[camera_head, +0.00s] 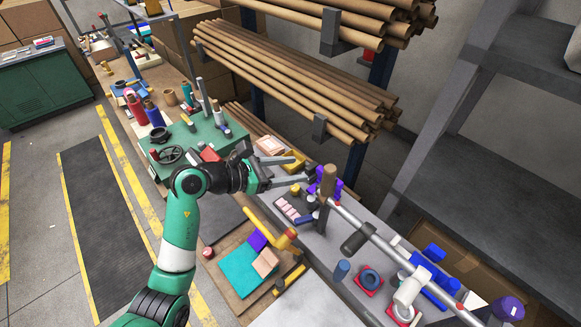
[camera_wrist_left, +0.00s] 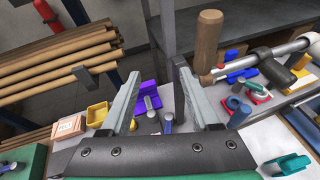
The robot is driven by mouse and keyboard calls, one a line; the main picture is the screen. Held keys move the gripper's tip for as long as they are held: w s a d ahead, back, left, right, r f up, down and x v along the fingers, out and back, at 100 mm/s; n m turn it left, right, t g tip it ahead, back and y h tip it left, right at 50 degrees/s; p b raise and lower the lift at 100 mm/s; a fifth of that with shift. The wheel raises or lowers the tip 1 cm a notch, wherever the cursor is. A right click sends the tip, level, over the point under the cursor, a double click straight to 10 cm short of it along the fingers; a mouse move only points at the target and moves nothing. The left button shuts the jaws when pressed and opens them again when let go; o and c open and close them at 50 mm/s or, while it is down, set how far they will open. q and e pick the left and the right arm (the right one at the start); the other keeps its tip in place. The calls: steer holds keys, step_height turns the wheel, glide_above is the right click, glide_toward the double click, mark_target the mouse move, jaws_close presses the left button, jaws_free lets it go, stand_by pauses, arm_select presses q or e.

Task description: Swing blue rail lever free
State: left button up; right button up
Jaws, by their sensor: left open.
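A grey metal rail (camera_head: 385,247) runs diagonally over the right part of the bench and also shows at the right of the left wrist view (camera_wrist_left: 283,50). Several blue pieces (camera_head: 430,275) lie by the rail's other half. I cannot tell which blue part is the lever. My left gripper (camera_head: 305,168) is open and empty, its fingertips just left of the handle, apparently not touching it.
Long brown rolls (camera_head: 290,75) fill a rack behind the bench. A yellow bin (camera_head: 293,160) sits close to my left gripper. A blue peg (camera_head: 341,270) and a red-based ring (camera_head: 369,280) stand below the rail. A yellow-handled tool (camera_head: 285,240) lies nearer the front.

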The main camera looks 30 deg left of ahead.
arm_select(q)
steer(key=shift+d+r, duration=0.1)
steer(key=shift+r, duration=0.15)
steer(key=shift+c, duration=0.3)
